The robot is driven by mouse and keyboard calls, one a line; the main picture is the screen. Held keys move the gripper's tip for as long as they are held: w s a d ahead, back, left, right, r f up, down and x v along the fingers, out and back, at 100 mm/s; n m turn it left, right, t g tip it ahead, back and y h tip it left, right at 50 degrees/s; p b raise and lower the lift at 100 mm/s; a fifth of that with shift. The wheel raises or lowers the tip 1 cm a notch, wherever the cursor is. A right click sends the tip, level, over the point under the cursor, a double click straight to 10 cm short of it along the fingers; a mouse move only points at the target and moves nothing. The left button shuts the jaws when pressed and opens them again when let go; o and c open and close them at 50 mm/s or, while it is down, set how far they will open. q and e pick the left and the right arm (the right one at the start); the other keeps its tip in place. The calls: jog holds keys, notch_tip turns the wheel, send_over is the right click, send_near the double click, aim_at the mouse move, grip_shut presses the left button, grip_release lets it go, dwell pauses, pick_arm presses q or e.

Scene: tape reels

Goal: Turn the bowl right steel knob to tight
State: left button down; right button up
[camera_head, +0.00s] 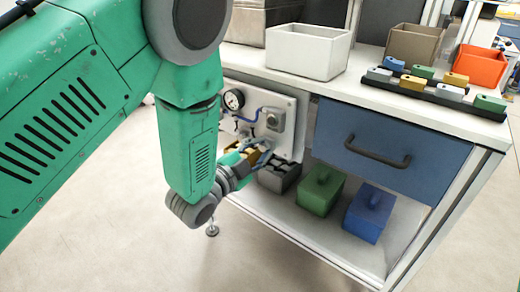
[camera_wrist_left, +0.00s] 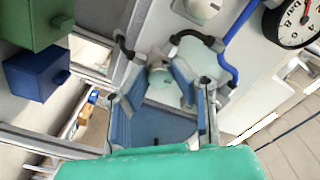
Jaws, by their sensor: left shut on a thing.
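A wall panel (camera_head: 293,143) under the bench carries the fittings. My left gripper (camera_head: 262,152) reaches it from the left, its fingers small in the head view. In the left wrist view the blue-grey fingers (camera_wrist_left: 172,84) close around a pale steel knob (camera_wrist_left: 159,74), which shows between the fingertips. The knob's turn position cannot be read, and the bowl cannot be clearly made out. A round grey fitting (camera_head: 272,120) sits above the gripper; it also shows at the top of the left wrist view (camera_wrist_left: 204,7). My right gripper is not in view.
A pressure gauge (camera_head: 234,99) and blue hose (camera_wrist_left: 233,40) are close to the gripper. Green (camera_head: 321,190) and blue (camera_head: 369,213) boxes and a grey bin (camera_head: 279,176) stand on the lower shelf. A blue drawer (camera_head: 388,150) is shut. Open floor lies in front.

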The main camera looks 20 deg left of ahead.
pick_arm(q)
jog(key=shift+w+r, duration=0.1)
jog(key=c, duration=1.5)
grip_release()
jog(key=shift+d, duration=0.1)
jog(key=shift+o, duration=0.8)
jog(key=v, duration=1.2)
